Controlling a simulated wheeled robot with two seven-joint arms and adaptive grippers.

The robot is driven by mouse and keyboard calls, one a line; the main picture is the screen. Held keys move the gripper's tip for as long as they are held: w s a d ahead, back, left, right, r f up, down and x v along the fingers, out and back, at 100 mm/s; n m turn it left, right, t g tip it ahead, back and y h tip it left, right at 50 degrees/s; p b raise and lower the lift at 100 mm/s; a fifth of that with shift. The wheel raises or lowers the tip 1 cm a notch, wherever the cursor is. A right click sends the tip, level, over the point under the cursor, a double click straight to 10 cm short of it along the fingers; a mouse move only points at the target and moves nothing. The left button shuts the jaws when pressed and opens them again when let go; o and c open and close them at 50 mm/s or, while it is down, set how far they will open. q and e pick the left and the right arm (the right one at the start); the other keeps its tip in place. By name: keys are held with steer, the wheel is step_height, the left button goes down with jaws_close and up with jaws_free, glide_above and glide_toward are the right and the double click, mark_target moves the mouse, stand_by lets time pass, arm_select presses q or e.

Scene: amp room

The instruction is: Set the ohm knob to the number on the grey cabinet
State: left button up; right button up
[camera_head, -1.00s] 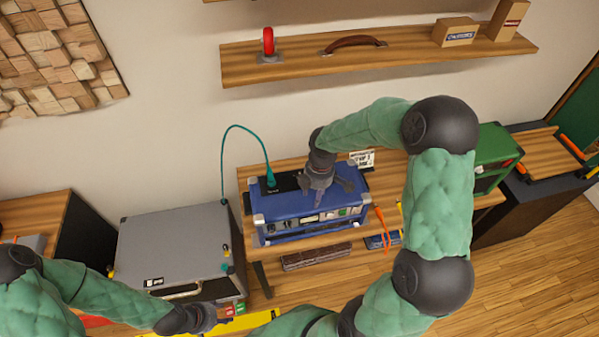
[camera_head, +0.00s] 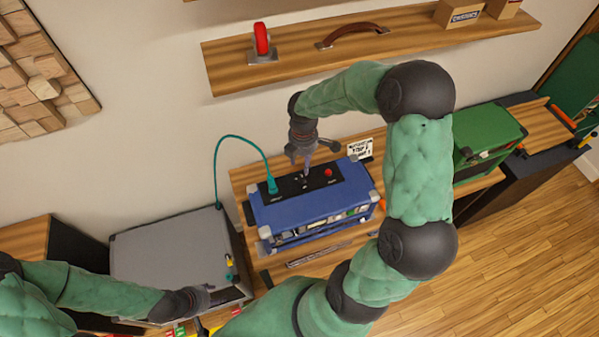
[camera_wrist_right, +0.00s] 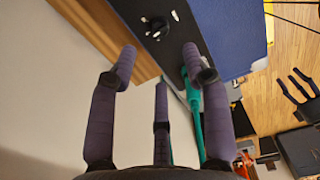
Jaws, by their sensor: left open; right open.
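The blue amplifier (camera_head: 315,208) stands on a wooden bench with a black panel (camera_head: 325,180) on top. A small dark round knob with white marks around it (camera_wrist_right: 157,27) shows on that panel in the right wrist view; its setting is too small to read. My right gripper (camera_head: 308,162) is open and empty at the panel's back edge, its fingers (camera_wrist_right: 160,75) apart and clear of the knob. The grey cabinet (camera_head: 175,248) stands left of the amplifier; I cannot read a number on it. My left gripper (camera_head: 203,298) is open at the cabinet's front edge.
A teal cable (camera_head: 217,160) plugs into the panel's left end. A red button (camera_head: 328,172) sits at its right. A white card (camera_head: 360,149) stands behind the amplifier, and a green amplifier (camera_head: 487,135) stands right. A wall shelf (camera_head: 400,48) hangs above.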

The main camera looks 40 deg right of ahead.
mark_target(303, 177)
step_height(303, 177, down, 9)
steer(key=shift+f+b, duration=0.15)
steer(key=shift+b, duration=0.15)
jaws_close()
